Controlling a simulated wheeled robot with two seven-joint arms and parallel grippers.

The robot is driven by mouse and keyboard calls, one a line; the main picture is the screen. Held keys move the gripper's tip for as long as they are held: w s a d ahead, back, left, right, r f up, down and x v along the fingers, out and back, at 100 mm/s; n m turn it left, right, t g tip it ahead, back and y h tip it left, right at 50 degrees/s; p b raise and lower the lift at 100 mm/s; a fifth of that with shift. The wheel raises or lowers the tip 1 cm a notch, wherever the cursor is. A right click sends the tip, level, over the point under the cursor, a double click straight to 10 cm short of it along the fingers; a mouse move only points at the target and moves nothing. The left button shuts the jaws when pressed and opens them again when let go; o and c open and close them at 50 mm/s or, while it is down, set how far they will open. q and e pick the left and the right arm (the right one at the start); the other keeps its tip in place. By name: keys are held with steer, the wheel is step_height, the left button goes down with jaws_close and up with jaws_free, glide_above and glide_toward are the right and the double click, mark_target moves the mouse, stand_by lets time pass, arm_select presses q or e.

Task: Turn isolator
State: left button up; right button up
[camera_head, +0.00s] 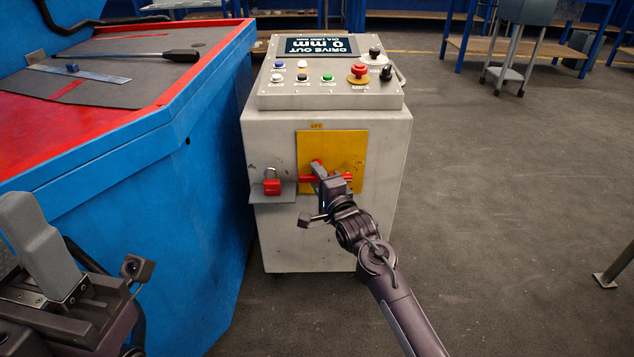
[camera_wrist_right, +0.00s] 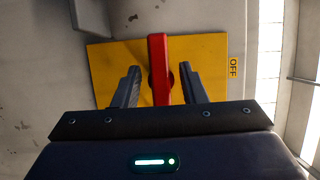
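The isolator's red handle (camera_head: 345,177) sits on a yellow plate (camera_head: 346,149) on the front of a grey cabinet (camera_head: 275,221). An OFF label is at the plate's top. The handle lies roughly level across the plate, partly hidden by my right gripper (camera_head: 324,177). In the right wrist view, the red handle (camera_wrist_right: 160,70) stands between the two fingers of the right gripper (camera_wrist_right: 160,88), with a gap on each side. The right gripper is open around it. My left gripper (camera_head: 42,245) is at the lower left, far from the isolator; its finger opening does not show clearly.
A red padlock (camera_head: 272,182) is on a small grey bracket (camera_head: 272,197) left of the plate. The sloped control panel (camera_head: 330,95) on top carries buttons and a red emergency stop (camera_head: 358,72). A blue machine (camera_head: 130,220) stands close on the left.

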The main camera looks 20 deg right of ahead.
steer(key=shift+w, duration=0.1)
jaws_close()
stand_by(0.5)
